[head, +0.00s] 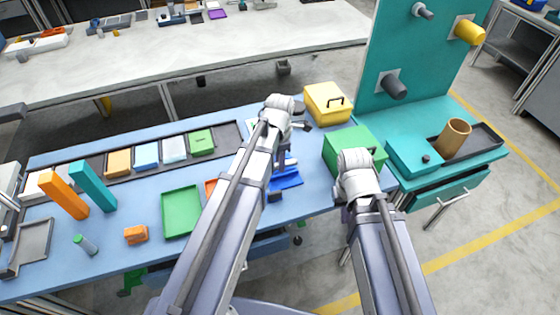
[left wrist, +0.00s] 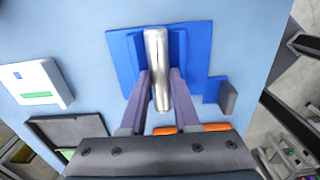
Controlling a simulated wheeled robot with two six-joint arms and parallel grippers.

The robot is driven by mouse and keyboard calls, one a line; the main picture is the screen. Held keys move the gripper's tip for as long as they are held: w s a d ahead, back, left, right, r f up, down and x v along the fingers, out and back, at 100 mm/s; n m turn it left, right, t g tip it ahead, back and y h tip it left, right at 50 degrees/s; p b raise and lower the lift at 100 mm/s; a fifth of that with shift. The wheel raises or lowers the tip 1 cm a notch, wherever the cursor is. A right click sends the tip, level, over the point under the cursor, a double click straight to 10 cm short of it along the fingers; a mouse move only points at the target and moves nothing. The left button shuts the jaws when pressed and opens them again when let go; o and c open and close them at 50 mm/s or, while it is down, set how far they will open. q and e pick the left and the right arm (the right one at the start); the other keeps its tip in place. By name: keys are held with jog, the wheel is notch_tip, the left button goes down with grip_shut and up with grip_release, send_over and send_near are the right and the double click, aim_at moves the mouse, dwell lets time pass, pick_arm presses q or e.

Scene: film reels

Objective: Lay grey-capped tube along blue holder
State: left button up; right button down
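A silver-grey tube (left wrist: 157,50) shows in the left wrist view, between the two raised walls of the blue holder (left wrist: 122,62). It runs along the channel, and its near end reaches past the holder's edge. Whether it rests on the holder's floor or is slightly above it I cannot tell. My left gripper (left wrist: 160,80) has a finger on each side of the tube, close against it, and looks shut on it. In the head view the holder (head: 287,182) is partly hidden by my left arm. My right arm shows there, but its gripper is hidden.
A green box (head: 343,146) and a yellow box (head: 325,100) stand right of the holder. A green tray (head: 181,211), an orange block (head: 136,235), and tall orange (head: 65,195) and teal (head: 92,186) blocks stand left. A grey block (left wrist: 228,98) sits beside the holder.

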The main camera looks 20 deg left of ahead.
pick_arm(q)
jog(key=o, duration=0.5)
jog(key=shift+r, duration=0.15)
jog(key=shift+o, duration=0.2)
notch_tip(320, 180, up, 8)
jog(key=p, duration=0.8)
jog(key=shift+f, duration=0.2)
jog(key=shift+s+d+m, duration=0.35)
jog(key=shift+m, duration=0.25)
jog(key=s+d+m, duration=0.5)
jog(key=s+m, duration=0.1)
jog(key=m, duration=0.7)
jog(key=s+d+m+y, duration=0.1)
jog(key=s+d+m, duration=0.4)
jog(key=m, duration=0.9)
jog(key=shift+s, duration=1.25)
